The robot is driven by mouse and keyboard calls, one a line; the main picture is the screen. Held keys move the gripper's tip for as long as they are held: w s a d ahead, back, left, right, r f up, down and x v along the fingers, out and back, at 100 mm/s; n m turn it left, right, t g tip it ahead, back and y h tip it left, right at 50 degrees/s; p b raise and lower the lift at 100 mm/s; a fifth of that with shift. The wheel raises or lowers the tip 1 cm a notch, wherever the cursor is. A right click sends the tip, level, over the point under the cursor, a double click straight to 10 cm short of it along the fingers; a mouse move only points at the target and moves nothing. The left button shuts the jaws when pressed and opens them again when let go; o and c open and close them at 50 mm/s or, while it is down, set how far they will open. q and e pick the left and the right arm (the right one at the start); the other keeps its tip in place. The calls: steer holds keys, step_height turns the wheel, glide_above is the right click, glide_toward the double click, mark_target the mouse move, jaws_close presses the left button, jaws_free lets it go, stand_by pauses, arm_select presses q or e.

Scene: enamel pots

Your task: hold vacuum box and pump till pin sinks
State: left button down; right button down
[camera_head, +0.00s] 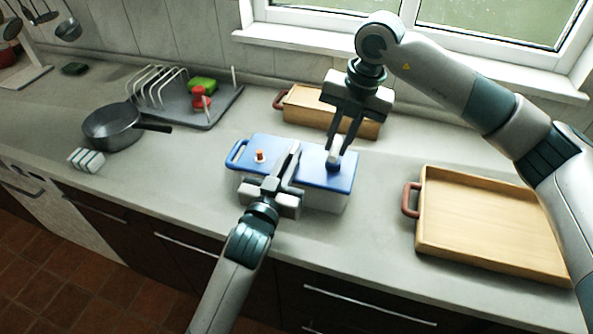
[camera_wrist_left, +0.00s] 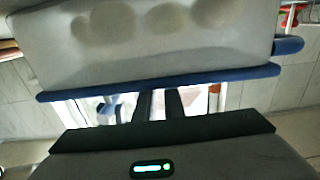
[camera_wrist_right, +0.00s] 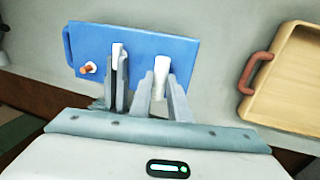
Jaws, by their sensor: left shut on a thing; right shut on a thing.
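The vacuum box (camera_head: 326,199) stands on the counter with a blue lid (camera_head: 313,165) on its pale body; its body fills the top of the left wrist view (camera_wrist_left: 230,65). The orange pin (camera_head: 260,155) stands up from a white collar at the lid's left end, also in the right wrist view (camera_wrist_right: 87,69). My left gripper (camera_head: 292,152) reaches over the lid's middle from the front and is shut on the box; the exact grip is partly hidden. My right gripper (camera_head: 336,152) comes from above and is shut on the white pump (camera_wrist_right: 161,66) on the lid's right half.
A wooden tray (camera_head: 425,235) lies to the right, another (camera_head: 300,105) behind the box. A dish rack (camera_head: 210,116) with red and green items and a pan (camera_head: 110,128) stand left. A pale slotted block (camera_head: 87,160) is near the front edge. Counter between box and right tray is clear.

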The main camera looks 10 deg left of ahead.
steer(key=shift+r, duration=1.75)
steer(key=shift+f, duration=2.45)
steer(key=shift+r, duration=2.4)
steer(key=shift+f, duration=0.15)
steer(key=shift+d+f, duration=0.1)
steer(key=shift+f, duration=2.15)
